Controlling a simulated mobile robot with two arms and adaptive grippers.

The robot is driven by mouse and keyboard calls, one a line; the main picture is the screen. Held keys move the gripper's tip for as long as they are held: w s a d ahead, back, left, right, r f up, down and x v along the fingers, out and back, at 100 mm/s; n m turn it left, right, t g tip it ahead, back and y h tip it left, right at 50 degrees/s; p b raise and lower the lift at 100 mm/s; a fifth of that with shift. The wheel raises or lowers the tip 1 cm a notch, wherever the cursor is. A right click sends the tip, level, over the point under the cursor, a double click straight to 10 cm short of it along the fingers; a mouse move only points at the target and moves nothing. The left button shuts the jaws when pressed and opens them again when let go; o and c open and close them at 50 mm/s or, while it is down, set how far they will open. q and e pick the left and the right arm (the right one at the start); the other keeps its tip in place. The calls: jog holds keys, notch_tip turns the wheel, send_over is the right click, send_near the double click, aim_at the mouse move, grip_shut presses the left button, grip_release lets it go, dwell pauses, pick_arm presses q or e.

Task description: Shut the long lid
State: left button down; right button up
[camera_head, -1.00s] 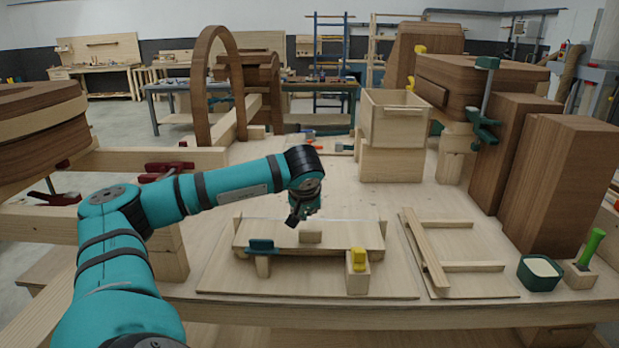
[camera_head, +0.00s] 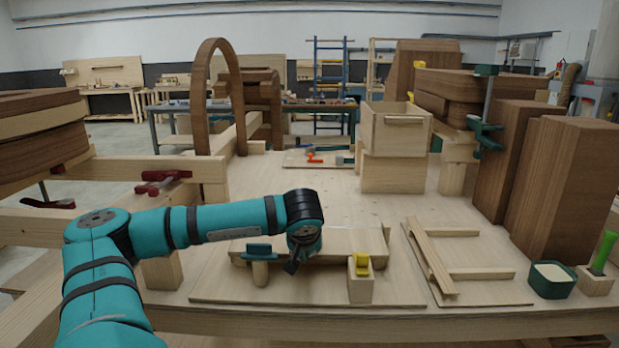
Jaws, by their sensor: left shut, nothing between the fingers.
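A long pale wooden board (camera_head: 345,241), which looks like the long lid, lies across the middle of a thin base panel (camera_head: 410,290) on the bench. I cannot tell how far it is open. A teal piece on a short post (camera_head: 260,272) stands at its front left, and a block with a yellow piece (camera_head: 360,284) stands at its front right. My left gripper (camera_head: 291,267) is shut and empty, pointing down in front of the board's left half, close to the teal piece. Whether it touches the board cannot be told. My right gripper is out of view.
A frame of pale strips (camera_head: 430,262) lies to the right, with a dark green tub (camera_head: 552,280) and a green-handled tool (camera_head: 603,252) beyond it. Stacked wooden boxes (camera_head: 395,150) stand behind. The bench between them and the board is mostly clear.

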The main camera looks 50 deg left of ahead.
pick_arm(q)
jog(key=shift+r, duration=0.15)
dwell(0.3)
jog(key=s+d+b, duration=0.1)
jog(key=s+d, duration=0.5)
jog(key=d, duration=0.1)
dwell(0.3)
jog(key=shift+d, duration=0.15)
dwell(0.4)
